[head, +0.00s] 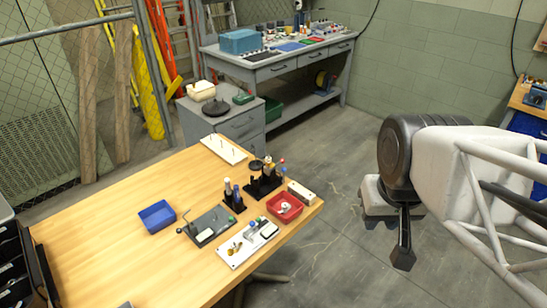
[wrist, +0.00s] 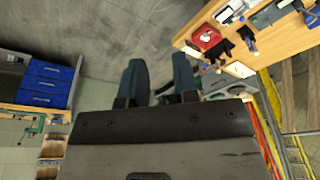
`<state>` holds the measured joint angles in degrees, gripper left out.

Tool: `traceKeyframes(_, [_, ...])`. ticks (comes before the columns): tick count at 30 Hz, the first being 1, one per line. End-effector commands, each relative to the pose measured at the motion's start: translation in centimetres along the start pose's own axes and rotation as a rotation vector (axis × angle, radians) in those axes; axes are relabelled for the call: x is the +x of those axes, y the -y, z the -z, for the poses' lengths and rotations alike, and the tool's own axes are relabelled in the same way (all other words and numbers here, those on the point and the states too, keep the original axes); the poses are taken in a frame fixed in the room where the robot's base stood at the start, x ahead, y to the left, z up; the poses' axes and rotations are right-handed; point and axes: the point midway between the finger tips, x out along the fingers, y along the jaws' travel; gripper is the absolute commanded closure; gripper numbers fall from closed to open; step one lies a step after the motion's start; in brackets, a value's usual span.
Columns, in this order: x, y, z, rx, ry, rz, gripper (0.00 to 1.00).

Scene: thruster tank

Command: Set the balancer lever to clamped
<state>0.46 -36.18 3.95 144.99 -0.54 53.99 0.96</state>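On the wooden table in the head view lies a dark grey plate (head: 213,232) with a thin black lever (head: 188,229) rising at its left side. Beside it is a white plate (head: 236,258) with brass-coloured parts and a small green part. I cannot tell for sure which one is the balancer, nor the lever's setting. My gripper (head: 403,255) hangs over the floor to the right of the table, apart from both plates. In the wrist view my gripper (wrist: 158,66) has its two dark fingers apart, with nothing between them.
The wooden table (head: 100,245) also holds a blue bin (head: 157,216), a red bin (head: 285,207), a white pegged board (head: 223,148) and black holders with bottles. Its front left is mostly bare. A grey workbench (head: 290,62) stands behind, with open floor to the right.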

Motion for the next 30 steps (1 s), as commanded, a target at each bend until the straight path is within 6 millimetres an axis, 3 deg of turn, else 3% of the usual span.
traceKeyframes(1, [0.0,0.0,0.1,0.0,0.002,0.001,0.8])
traceKeyframes(5, [0.0,0.1,0.8,0.001,0.007,0.006,1.0])
traceKeyframes(14, [0.3,0.5,4.1,0.006,0.041,0.033,1.0])
traceKeyframes(30, [2.2,1.6,12.6,0.024,0.117,0.105,1.0])
